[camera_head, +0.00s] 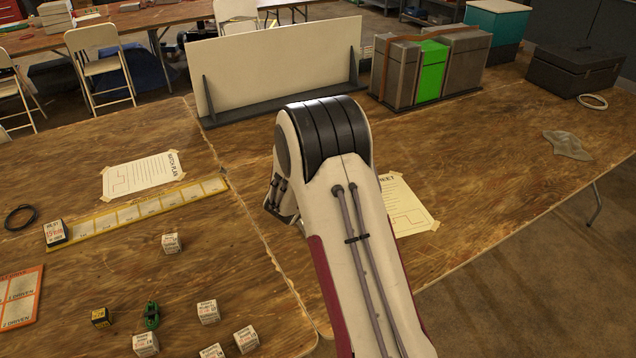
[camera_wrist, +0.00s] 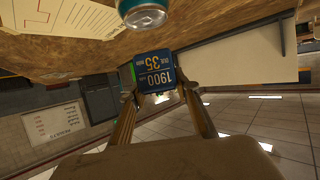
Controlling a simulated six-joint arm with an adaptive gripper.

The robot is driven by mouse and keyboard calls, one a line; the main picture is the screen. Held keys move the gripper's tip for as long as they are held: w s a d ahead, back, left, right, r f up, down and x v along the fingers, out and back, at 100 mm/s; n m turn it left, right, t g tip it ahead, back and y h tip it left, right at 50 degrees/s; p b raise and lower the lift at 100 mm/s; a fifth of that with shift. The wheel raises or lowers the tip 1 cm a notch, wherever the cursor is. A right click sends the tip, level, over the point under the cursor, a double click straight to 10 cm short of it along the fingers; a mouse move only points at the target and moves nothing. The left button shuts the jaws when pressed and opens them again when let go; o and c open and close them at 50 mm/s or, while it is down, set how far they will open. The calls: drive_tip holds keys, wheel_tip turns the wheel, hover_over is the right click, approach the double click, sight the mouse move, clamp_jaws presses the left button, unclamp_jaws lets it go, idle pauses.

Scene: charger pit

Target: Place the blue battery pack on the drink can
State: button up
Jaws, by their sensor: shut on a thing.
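The blue battery pack (camera_wrist: 156,73), with "1900" and "35" printed on it, is between the two fingers of my gripper (camera_wrist: 157,90) in the wrist view. My gripper is shut on it. The wrist view is turned over, with the table at the top. The drink can (camera_wrist: 143,17), teal with a silver end, is cut off by the top edge of that view. A gap shows between pack and can in the picture; their true distance is unclear. In the head view my arm hides the gripper, the pack and the can.
A cream upright panel (camera_head: 280,65) stands at the back of the table. A grey and green block unit (camera_head: 432,70) and a black case (camera_head: 575,68) are at the back right. Several small boxes, one being a white box (camera_head: 171,243), lie at front left. The right table area is mostly clear.

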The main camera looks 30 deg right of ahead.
drive_tip(key=shift+f, duration=1.85)
drive_tip(key=shift+f, duration=0.1)
drive_tip(key=o, duration=1.3)
drive_tip(key=shift+a, duration=0.1)
drive_tip(key=v, duration=1.2)
